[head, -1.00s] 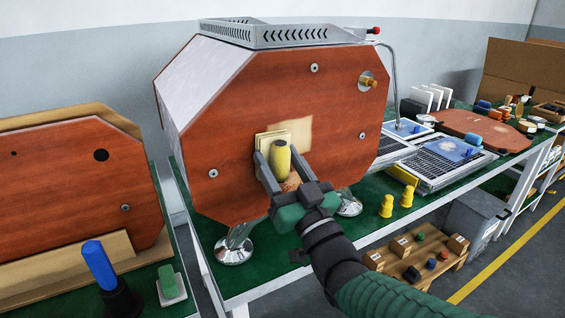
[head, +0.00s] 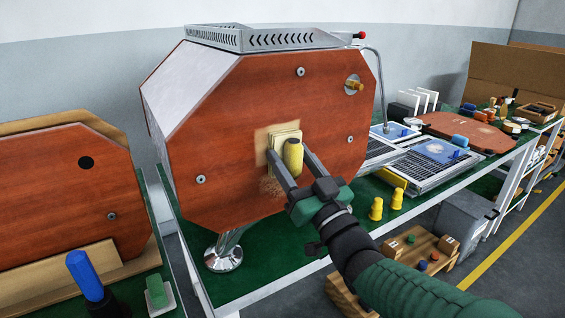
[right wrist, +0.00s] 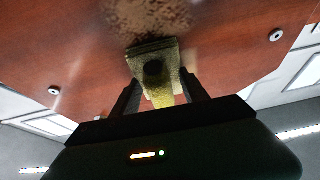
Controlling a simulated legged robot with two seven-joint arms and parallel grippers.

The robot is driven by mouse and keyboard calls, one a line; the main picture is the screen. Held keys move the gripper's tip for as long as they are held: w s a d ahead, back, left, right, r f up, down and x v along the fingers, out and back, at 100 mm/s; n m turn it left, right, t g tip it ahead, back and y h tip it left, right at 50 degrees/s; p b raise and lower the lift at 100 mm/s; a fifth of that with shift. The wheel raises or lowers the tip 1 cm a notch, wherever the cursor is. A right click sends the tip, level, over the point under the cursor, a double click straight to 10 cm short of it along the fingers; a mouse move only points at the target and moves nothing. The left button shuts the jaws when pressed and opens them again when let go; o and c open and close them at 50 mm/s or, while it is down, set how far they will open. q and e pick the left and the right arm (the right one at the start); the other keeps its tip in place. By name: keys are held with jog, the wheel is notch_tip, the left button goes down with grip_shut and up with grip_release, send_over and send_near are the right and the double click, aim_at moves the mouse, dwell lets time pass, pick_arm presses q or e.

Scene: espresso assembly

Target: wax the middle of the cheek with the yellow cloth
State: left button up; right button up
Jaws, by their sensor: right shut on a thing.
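The espresso machine's red-brown wooden cheek (head: 235,155) is an upright eight-sided panel, with several bolts. My right gripper (head: 291,158) is shut on the yellow handle (head: 293,157) of the yellow cloth (head: 284,136), a pale folded pad. The cloth lies against the middle of the cheek, or very close to it. A pale patch (head: 262,140) shows at the cloth's left edge, and a mottled dull patch (head: 270,187) below it. In the right wrist view the cloth (right wrist: 152,58) sits between the fingers, with a mottled patch (right wrist: 148,18) beside it. My left gripper is out of view.
A second wooden cheek (head: 50,190) leans at the left, with a blue-handled tool (head: 84,275) and a green block (head: 157,290) before it. Two yellow pieces (head: 376,208) stand on the green bench, right of the gripper. Trays and another panel (head: 465,130) lie further right.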

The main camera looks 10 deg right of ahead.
aim_at(298, 122)
jog(key=shift+w+d, duration=0.15)
jog(key=shift+d, duration=0.2)
jog(key=shift+d, duration=0.1)
jog(key=d, duration=0.1)
jog(key=w+d, duration=0.1)
jog(key=shift+d, duration=0.3)
jog(key=shift+r+p, duration=1.05)
jog(key=shift+r, duration=0.45)
jog(key=shift+r+p, duration=0.35)
jog(key=shift+r, duration=0.2)
jog(key=shift+s, duration=0.1)
